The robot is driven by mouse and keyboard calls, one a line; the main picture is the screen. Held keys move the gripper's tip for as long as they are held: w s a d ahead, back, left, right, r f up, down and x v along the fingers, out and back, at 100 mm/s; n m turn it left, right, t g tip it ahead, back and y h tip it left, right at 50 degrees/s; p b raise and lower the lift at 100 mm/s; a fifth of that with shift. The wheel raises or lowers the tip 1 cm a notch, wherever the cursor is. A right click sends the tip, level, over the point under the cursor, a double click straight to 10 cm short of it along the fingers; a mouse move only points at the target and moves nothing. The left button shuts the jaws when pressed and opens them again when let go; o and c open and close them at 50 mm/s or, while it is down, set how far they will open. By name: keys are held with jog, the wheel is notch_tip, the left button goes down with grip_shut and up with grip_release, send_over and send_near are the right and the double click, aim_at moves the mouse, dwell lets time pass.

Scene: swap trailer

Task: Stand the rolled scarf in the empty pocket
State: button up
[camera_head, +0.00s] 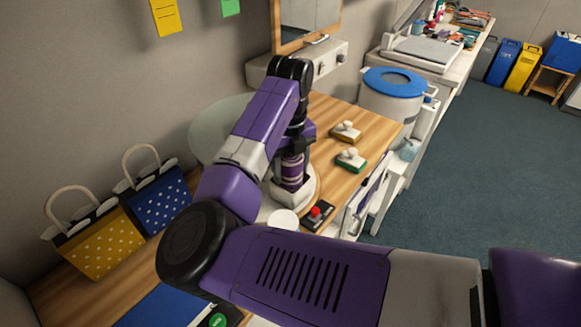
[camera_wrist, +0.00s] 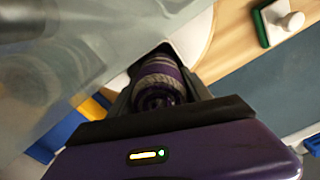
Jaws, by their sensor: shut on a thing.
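The rolled scarf (camera_wrist: 160,88), purple with grey bands, is held between the dark jaws of my gripper (camera_wrist: 165,75). In the wrist view its spiral end faces the camera. In the head view my gripper (camera_head: 293,148) points down and the scarf (camera_head: 292,170) hangs upright below it. The scarf's lower end meets a pale, open-topped pocket (camera_head: 291,197) on a round white base on the wooden counter. I cannot tell how deep it sits inside, and the pocket's interior is hidden.
A large translucent panel (camera_head: 212,128) stands close left of my gripper. A red-button box (camera_head: 317,213) and green-based (camera_head: 352,160) and yellow-based (camera_head: 346,132) knobbed blocks lie to the right. Yellow (camera_head: 103,245) and blue (camera_head: 160,203) dotted bags stand at left.

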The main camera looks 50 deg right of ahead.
jog(key=shift+f, duration=0.2)
jog(key=o, duration=1.6)
jog(key=shift+r, duration=0.1)
notch_tip(320, 180, up, 12)
jog(key=shift+r+b, duration=0.1)
jog(key=shift+b, duration=0.55)
